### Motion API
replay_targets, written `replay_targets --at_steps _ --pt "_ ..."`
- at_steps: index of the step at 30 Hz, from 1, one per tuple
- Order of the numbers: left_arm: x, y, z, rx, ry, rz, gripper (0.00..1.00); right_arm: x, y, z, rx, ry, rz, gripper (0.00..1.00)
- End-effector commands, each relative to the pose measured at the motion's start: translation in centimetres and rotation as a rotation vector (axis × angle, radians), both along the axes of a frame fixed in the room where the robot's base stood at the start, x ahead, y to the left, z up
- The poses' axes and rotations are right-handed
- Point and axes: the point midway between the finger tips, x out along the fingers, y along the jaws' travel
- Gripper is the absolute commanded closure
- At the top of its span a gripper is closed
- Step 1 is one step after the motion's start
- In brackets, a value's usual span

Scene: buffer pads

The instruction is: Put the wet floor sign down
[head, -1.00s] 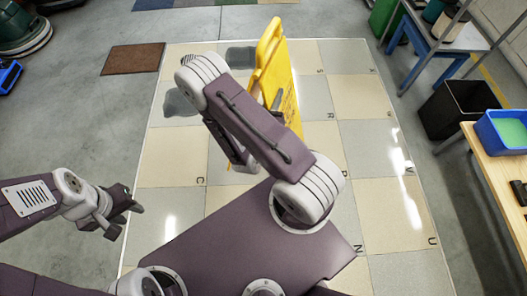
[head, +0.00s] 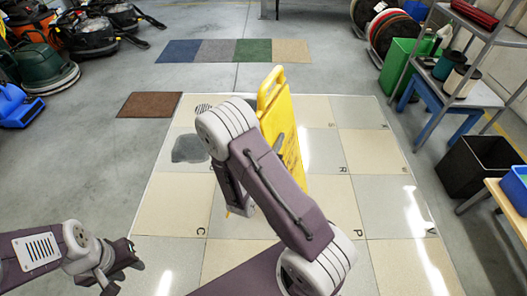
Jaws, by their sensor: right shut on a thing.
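The yellow wet floor sign (head: 290,130) stands upright over the tiled floor area, with its handle opening at the top. My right gripper (head: 279,144) is at the sign's side and shut on it; my own arm link hides most of the gripper and the sign's left and lower parts. I cannot tell whether the sign's foot touches the floor. A dark grey wet-looking patch (head: 190,149) lies on the tiles left of the sign. My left gripper (head: 124,277) is open and empty at the lower left, away from the sign.
The lettered tiles (head: 340,187) around the sign are mostly clear. A brown mat (head: 149,105) lies to the left. Floor machines (head: 92,38) stand at the far left. A black bin (head: 478,165), a blue stool (head: 458,93) and a table (head: 509,203) line the right side.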

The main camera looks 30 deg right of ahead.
Motion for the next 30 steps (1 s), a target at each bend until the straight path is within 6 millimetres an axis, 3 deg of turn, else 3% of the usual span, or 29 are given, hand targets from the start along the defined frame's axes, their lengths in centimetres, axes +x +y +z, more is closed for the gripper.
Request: replay_targets --at_steps 6,12,18,26,30 --pt "0.0 0.0 -2.2 0.000 0.000 0.000 0.64 3.8 0.6 -2.6 0.000 -0.009 -0.001 1.00" --pt "0.0 0.0 -3.1 0.000 0.000 0.000 0.64 6.1 1.0 -3.7 -0.002 -0.006 -0.001 1.00" --pt "0.0 0.0 -3.2 0.000 0.000 0.000 0.64 6.4 1.1 -3.9 -0.002 -0.004 0.000 1.00" --pt "0.0 0.0 -6.2 0.000 0.000 0.000 0.64 6.4 1.1 -8.0 -0.001 -0.003 0.000 1.00" --pt "0.0 0.0 -5.9 0.000 0.000 0.000 0.64 6.4 1.1 -7.7 -0.001 -0.004 0.000 1.00"
